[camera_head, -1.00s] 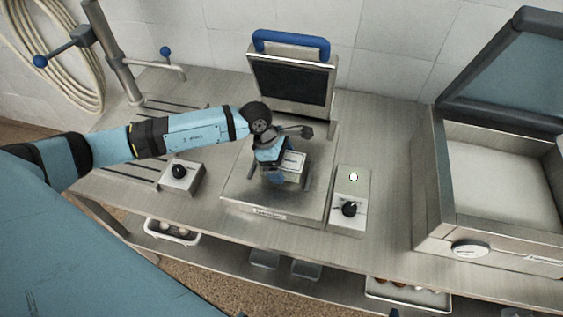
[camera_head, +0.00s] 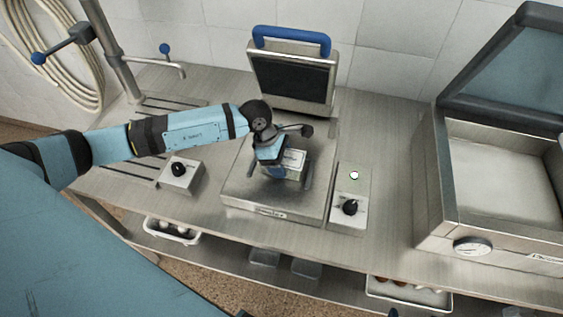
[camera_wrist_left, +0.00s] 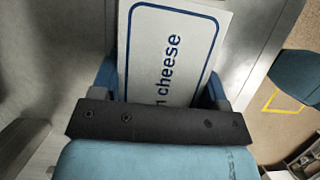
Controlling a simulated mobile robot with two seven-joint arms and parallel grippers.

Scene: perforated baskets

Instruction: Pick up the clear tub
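A pale, box-like item (camera_head: 291,162) with a white top is at the steel plate of the open press, beside my left gripper (camera_head: 272,171). In the left wrist view a white, blue-bordered label (camera_wrist_left: 172,60) ending in "cheese" lies between my two blue fingers. The fingers sit close on either side, but whether they press on the item cannot be told. Whether this item is the clear tub is unclear. Two small see-through containers, left (camera_head: 264,257) and right (camera_head: 305,268), are on the lower shelf. My right gripper is not in view.
The steel press (camera_head: 250,196) has a raised lid with a blue handle (camera_head: 291,41). Knob boxes stand left (camera_head: 181,177) and right (camera_head: 349,212). A large open steel unit (camera_head: 433,210) is at the right. A tap (camera_head: 165,65) stands at the left.

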